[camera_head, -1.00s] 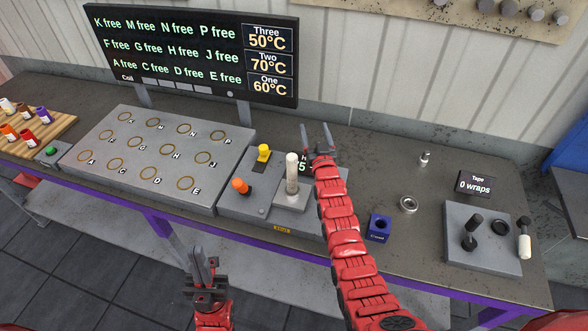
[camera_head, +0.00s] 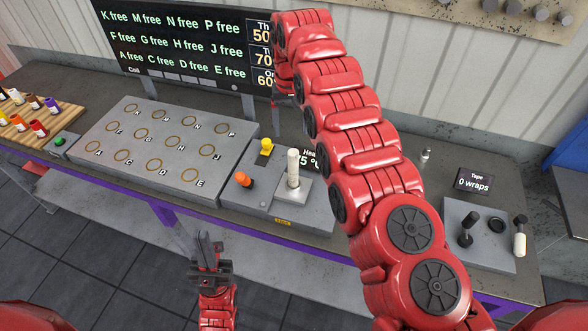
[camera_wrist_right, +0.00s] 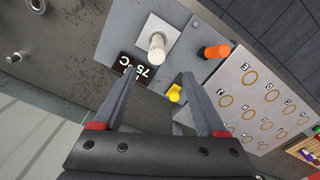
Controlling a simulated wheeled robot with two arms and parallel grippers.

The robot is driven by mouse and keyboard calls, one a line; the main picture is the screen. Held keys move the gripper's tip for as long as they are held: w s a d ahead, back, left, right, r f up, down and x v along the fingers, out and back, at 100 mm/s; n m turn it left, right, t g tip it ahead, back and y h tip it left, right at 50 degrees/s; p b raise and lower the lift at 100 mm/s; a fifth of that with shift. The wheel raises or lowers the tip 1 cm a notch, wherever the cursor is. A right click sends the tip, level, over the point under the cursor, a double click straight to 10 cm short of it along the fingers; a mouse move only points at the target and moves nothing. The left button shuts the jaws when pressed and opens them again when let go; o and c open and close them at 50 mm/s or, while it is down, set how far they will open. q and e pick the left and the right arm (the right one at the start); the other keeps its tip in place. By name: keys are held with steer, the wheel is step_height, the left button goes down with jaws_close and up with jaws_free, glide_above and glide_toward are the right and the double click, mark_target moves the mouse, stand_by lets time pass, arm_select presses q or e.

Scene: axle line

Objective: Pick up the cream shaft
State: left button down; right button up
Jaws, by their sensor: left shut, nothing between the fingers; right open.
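The cream shaft (camera_head: 293,167) stands upright on a light square plate on the grey heater unit. In the right wrist view I see it nearly end-on (camera_wrist_right: 157,46), ahead of and between the fingertips, and apart from them. My right gripper (camera_wrist_right: 158,76) is open and empty, above the bench. In the head view the right arm arches over the bench and mostly hides that gripper; only a little dark grey shows below its end. My left gripper (camera_head: 206,246) is shut and empty, low in front of the bench, pointing up.
An orange knob (camera_head: 244,179) and a yellow knob (camera_head: 266,147) stand close to the shaft. The coil plate (camera_head: 165,145) lies left of them. A display screen (camera_head: 180,45) rises behind. A tape unit (camera_head: 480,235) sits at the right; a small metal part (camera_head: 425,156) is behind it.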

mark_target(290, 152)
step_height(290, 152, down, 10)
steer(key=b, duration=0.9)
steer(key=shift+w+f, duration=0.1)
steer(key=shift+a+f, duration=0.2)
steer(key=shift+d+f, duration=0.15)
steer(key=shift+f, duration=0.5)
steer(key=shift+d+f+p, duration=0.15)
steer(key=shift+f+p, duration=0.25)
steer(key=shift+f, duration=0.25)
steer(key=f+p, duration=0.2)
steer(key=f, duration=0.1)
steer(key=shift+d+f, duration=0.2)
steer(key=shift+f, duration=0.3)
jaws_close()
